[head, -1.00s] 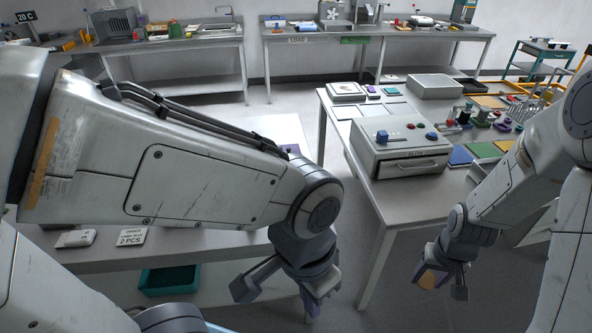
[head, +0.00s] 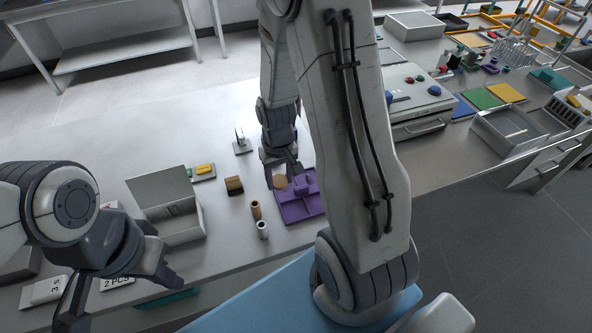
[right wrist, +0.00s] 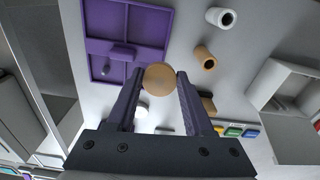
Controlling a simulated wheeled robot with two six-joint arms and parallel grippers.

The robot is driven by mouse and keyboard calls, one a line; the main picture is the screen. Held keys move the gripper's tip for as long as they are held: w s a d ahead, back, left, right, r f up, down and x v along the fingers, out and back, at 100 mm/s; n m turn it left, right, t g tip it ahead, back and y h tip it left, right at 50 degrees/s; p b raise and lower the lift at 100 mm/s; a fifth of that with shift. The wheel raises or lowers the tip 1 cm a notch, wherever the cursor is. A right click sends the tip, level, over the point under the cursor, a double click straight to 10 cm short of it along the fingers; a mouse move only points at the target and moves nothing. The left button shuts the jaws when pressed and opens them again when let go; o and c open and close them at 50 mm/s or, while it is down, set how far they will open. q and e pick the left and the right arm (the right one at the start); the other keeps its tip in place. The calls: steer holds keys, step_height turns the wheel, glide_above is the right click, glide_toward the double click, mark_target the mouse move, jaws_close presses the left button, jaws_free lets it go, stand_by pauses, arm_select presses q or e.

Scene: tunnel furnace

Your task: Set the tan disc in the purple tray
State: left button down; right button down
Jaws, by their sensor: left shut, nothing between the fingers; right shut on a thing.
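The tan disc (head: 280,182) is between the fingertips of my right gripper (head: 282,170), which is shut on it. The right wrist view shows the disc (right wrist: 159,78) face-on, pinched between both fingers (right wrist: 160,88). The purple tray (head: 292,213) lies on the grey table just right of the disc in the head view. It has raised walls dividing it and a small purple upright piece. In the right wrist view the tray (right wrist: 160,28) is at the upper left, its edge close to the disc. My left gripper (head: 118,280) is at the lower left, shut and empty.
Left of the tray stand a brown block (head: 234,185), a tan cylinder (head: 256,210) and a pale cylinder (head: 262,230). An open grey box (head: 180,230) is further left. My right arm hides the table right of the tray.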

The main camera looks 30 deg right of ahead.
mark_target(301, 191)
steer(key=s+d+f+m+b, duration=0.1)
steer(key=s+d, duration=0.1)
steer(key=d, duration=0.1)
steer(key=s+d+f+m+g+b, duration=0.1)
steer(key=s+d+f+b, duration=0.1)
steer(key=d, duration=0.1)
steer(key=s+d+f+m+g+b, duration=0.1)
steer(key=s+d+m+b, duration=0.1)
steer(key=d, duration=0.1)
steer(key=shift+f+y, duration=0.35)
steer(key=shift+y, duration=0.05)
steer(key=shift+f+b, duration=0.75)
steer(key=shift+f, duration=0.45)
steer(key=shift+s+f, duration=0.1)
steer(key=shift+f, duration=0.45)
stand_by(0.4)
